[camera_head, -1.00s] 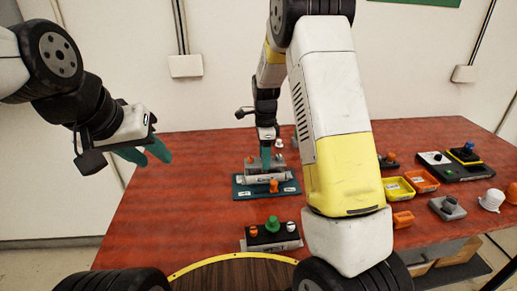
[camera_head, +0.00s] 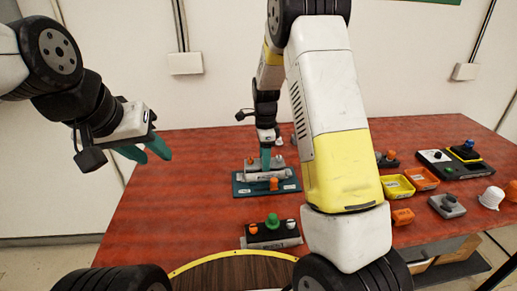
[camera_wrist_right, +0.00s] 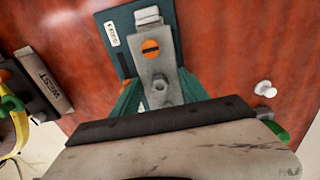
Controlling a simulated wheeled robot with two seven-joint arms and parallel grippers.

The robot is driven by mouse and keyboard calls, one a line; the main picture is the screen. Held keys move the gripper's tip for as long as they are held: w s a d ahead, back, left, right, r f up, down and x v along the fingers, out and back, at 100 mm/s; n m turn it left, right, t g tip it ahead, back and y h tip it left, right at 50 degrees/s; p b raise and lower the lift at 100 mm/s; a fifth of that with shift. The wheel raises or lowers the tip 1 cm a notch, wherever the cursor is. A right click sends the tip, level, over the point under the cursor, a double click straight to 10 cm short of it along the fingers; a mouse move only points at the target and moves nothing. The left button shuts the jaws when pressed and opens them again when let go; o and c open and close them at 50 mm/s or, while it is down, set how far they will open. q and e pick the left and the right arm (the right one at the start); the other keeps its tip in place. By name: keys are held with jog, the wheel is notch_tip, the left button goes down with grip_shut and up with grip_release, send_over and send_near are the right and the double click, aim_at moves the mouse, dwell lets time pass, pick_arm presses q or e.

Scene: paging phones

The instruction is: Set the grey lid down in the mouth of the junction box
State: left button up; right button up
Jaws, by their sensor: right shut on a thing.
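My right gripper (camera_head: 266,166) points down over the teal base plate (camera_head: 240,188), its teal fingers shut on the grey lid. In the right wrist view the fingers flank the grey lid (camera_wrist_right: 160,88), a piece with a round hole. The grey junction box (camera_head: 255,177) stands on the plate below the fingertips; its mouth is hidden, so I cannot tell whether the lid touches it. An orange slotted knob (camera_wrist_right: 150,48) shows just beyond the lid. My left gripper (camera_head: 145,153) is open and empty, in the air above the table's left side.
A panel with a green knob (camera_head: 272,222) stands nearer on the table. Yellow (camera_head: 397,187) and orange (camera_head: 422,179) trays, a grey switch block (camera_head: 447,206) and white cups (camera_head: 491,198) are at the right. The table's left side is clear.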

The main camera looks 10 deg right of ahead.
jog(key=shift+f, duration=0.5)
dwell(0.8)
jog(key=o, duration=1.5)
jog(key=shift+o, duration=0.6)
jog(key=shift+o, duration=1.1)
jog(key=shift+r, duration=0.15)
jog(key=shift+r, duration=3.05)
